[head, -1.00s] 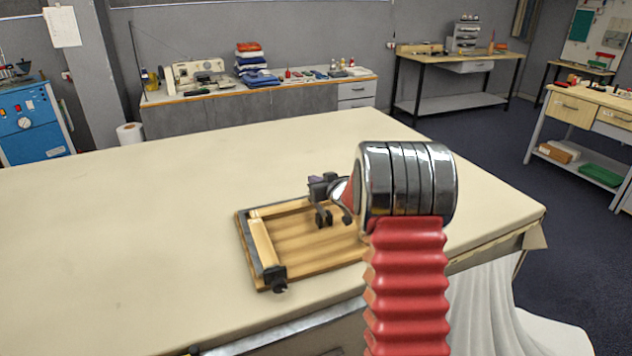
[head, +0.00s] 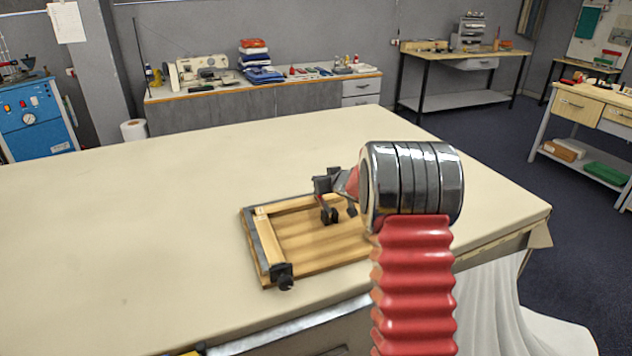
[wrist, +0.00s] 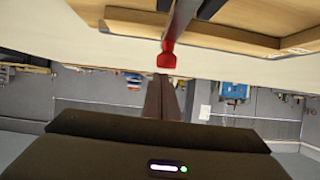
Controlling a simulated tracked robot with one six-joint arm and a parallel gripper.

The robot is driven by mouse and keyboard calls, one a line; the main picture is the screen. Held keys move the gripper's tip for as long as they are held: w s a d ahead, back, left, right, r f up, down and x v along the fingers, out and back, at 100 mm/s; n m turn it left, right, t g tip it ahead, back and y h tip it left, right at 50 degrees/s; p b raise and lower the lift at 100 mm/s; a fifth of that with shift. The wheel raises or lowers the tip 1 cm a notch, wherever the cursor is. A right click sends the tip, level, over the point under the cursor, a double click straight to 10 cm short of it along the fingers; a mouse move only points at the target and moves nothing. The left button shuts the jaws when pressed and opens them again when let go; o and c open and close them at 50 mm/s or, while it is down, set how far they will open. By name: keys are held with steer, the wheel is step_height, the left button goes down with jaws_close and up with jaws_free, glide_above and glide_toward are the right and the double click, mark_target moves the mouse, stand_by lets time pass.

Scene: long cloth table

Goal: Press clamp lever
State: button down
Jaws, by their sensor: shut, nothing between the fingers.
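A wooden fixture board (head: 310,240) with raised edge strips lies near the table's front edge. It also shows at the top of the wrist view (wrist: 120,25). A clamp lever with a red tip (wrist: 168,57) reaches from the board in the wrist view. My gripper (wrist: 162,80) is shut and empty, its dark fingertips very close to the red tip; whether they touch I cannot tell. In the head view my gripper (head: 326,184) is over the far part of the board. My wrist and arm hide the board's right side, and the lever is not clear there.
The cream cloth table (head: 120,230) is clear to the left of the board. A black fitting (head: 283,277) stands at the board's near left corner. Workbenches (head: 265,90) and a blue machine (head: 35,120) stand well behind the table.

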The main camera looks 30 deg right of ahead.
steer(key=shift+r, duration=0.1)
step_height(320, 180, up, 14)
steer(key=shift+w+d, duration=0.2)
steer(key=shift+d, duration=0.2)
stand_by(0.7)
stand_by(0.5)
